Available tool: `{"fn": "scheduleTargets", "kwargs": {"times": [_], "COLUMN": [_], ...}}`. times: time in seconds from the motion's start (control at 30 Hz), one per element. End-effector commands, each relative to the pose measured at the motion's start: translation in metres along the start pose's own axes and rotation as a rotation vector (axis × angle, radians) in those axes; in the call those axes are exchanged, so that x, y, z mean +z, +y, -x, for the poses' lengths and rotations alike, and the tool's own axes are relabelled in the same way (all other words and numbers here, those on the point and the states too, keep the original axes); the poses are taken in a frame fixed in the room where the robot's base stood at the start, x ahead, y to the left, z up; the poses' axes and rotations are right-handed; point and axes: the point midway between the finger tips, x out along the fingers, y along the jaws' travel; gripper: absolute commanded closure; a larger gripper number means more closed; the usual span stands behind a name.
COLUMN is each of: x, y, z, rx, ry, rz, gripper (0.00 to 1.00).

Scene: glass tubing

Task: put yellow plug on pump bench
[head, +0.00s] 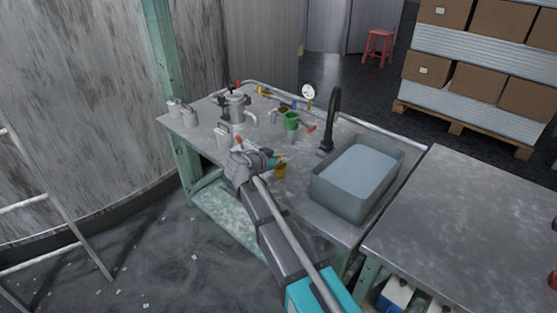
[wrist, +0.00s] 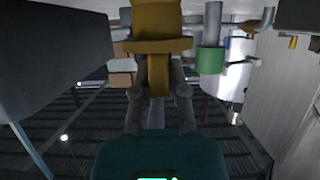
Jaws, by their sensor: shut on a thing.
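The yellow plug (head: 280,170) shows just past the end of my arm in the head view, over the front part of the pump bench (head: 203,138). In the wrist view the plug (wrist: 152,46) is large at the top centre, with its wide flange beyond the fingertips and its narrow stem between them. My gripper (head: 271,162) is shut on that stem; its fingers (wrist: 160,88) show on both sides of it in the wrist view. I cannot tell whether the plug touches the bench top.
A grey basin (head: 346,207) stands right of my gripper, with a black tap (head: 331,120) behind it. A green cup-like part (head: 291,121) and a metal pump (head: 236,107) stand farther back. Another table (head: 465,220) is at the right. The bench's left front is mostly clear.

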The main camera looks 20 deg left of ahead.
Motion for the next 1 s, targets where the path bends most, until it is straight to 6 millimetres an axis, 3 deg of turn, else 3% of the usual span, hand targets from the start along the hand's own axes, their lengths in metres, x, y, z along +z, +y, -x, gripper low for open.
{"fn": "scheduleTargets", "kwargs": {"times": [0.2, 0.23, 0.4, 1.0], "x": [0.0039, 0.0028, 0.0025, -0.0013], "y": [0.0001, 0.0001, 0.0001, 0.0003], "z": [-0.0018, -0.0013, -0.0013, 0.0061], "rx": [0.0, 0.0, 0.0, -0.001], "ry": [0.0, 0.0, 0.0, 0.0], "rz": [0.0, 0.0, 0.0, 0.0], "gripper": [1.0, 0.76, 0.47, 0.47]}}
